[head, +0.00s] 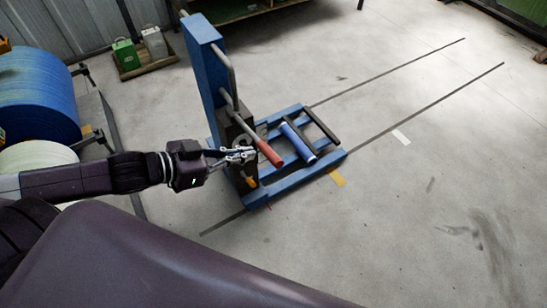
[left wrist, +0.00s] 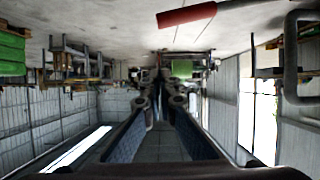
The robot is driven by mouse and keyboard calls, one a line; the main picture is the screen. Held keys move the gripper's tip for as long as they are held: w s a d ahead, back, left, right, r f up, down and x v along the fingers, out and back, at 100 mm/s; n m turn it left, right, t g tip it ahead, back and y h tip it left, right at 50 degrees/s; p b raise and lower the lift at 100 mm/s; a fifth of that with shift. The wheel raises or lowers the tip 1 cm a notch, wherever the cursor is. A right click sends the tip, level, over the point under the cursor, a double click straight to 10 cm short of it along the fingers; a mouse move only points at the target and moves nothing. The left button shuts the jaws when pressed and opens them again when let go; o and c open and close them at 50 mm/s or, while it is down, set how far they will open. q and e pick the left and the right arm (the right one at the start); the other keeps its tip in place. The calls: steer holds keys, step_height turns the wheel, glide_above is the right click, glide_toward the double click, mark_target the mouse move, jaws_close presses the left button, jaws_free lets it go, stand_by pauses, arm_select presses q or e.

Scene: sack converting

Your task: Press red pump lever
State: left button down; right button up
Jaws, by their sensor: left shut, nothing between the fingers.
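The red pump lever (head: 269,153) is the red-gripped end of a grey bar that slants down to the right from the blue upright of a blue lift frame (head: 207,68). Its red grip also shows at the top of the left wrist view (left wrist: 187,16). My left gripper (head: 252,154) comes in from the left, shut and empty. In the head view its fingertips are just left of the red grip; I cannot tell whether they touch it. In the left wrist view the closed fingers (left wrist: 157,100) appear apart from the grip. My right gripper is not in view.
A blue roller (head: 298,142) and a black bar lie across the low blue base. A blue roll (head: 36,95) and a pale roll (head: 38,156) stand at left. Green (head: 125,54) and grey canisters sit on a wooden pallet. The floor at right is open.

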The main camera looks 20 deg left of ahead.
arm_select(q)
steer(key=b, duration=0.2)
glide_above(274, 159)
steer(key=s+d, duration=0.1)
step_height(274, 159, down, 4)
steer(key=shift+d+f, duration=0.1)
steer(key=shift+f, duration=0.1)
steer(key=f, duration=0.2)
steer(key=shift+s+a+f+p, duration=0.2)
steer(key=shift+s+f+p, duration=0.1)
steer(key=shift+f, duration=0.05)
steer(key=shift+s+a+f, duration=0.1)
steer(key=shift+s+f, duration=0.05)
steer(key=shift+f, duration=0.4)
